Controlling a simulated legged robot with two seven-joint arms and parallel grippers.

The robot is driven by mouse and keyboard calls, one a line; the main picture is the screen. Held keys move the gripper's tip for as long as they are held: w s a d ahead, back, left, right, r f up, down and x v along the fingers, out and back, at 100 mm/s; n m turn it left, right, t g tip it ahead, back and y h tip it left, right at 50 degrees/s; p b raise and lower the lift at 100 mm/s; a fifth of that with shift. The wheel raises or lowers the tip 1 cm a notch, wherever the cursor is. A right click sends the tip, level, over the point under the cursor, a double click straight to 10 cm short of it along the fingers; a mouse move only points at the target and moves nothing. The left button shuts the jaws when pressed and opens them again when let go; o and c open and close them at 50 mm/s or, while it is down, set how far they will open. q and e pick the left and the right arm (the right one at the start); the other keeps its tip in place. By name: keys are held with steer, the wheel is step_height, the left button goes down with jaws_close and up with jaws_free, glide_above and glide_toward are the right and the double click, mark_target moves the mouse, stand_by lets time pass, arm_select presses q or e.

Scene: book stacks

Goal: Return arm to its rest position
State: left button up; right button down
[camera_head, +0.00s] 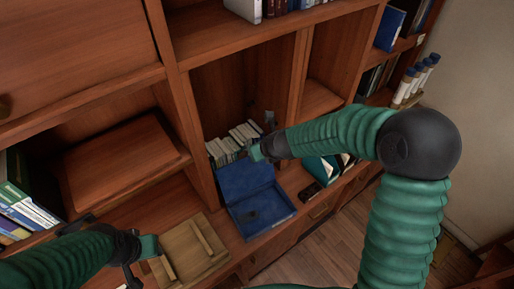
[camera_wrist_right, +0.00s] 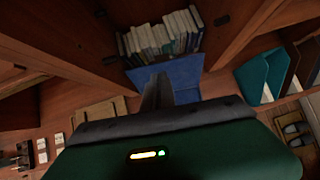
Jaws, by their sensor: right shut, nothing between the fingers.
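My right arm comes in from the right in the head view, and its green sleeve bends at a large black joint. My right gripper (camera_head: 256,152) is in front of the middle shelf bay, above an open blue box (camera_head: 250,190). In the right wrist view its dark fingers (camera_wrist_right: 157,92) are together with nothing between them, in front of the blue box (camera_wrist_right: 185,75). My left gripper (camera_head: 150,256) is low at the left, by a wooden tray (camera_head: 190,252). Its fingers are too unclear to tell whether they are open.
A row of pale books (camera_head: 232,138) stands in the bay behind the box. Wooden uprights (camera_head: 196,160) flank this bay closely. A teal folder (camera_head: 322,168) and a small dark object (camera_head: 310,191) are to the right. Wooden floor (camera_head: 310,240) shows free in front.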

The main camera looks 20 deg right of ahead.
steer(key=s+d+f+n+g+b, duration=0.1)
steer(key=s+f+n+b, duration=0.4)
steer(key=n, duration=0.6)
steer(key=s+d+f+n+g+h+b, duration=0.1)
steer(key=s+f+n+b, duration=0.3)
steer(key=s+n, duration=0.6)
steer(key=s+d+f+n+g+b, duration=0.2)
steer(key=s+f+n+b, duration=0.3)
steer(key=n, duration=0.7)
steer(key=s+f+g, duration=0.1)
steer(key=s+f, duration=0.1)
steer(key=s, duration=0.1)
steer(key=shift+s+h+b, duration=0.2)
steer(key=shift+h+b, duration=0.1)
steer(key=shift+h, duration=0.1)
steer(key=shift+a, duration=0.1)
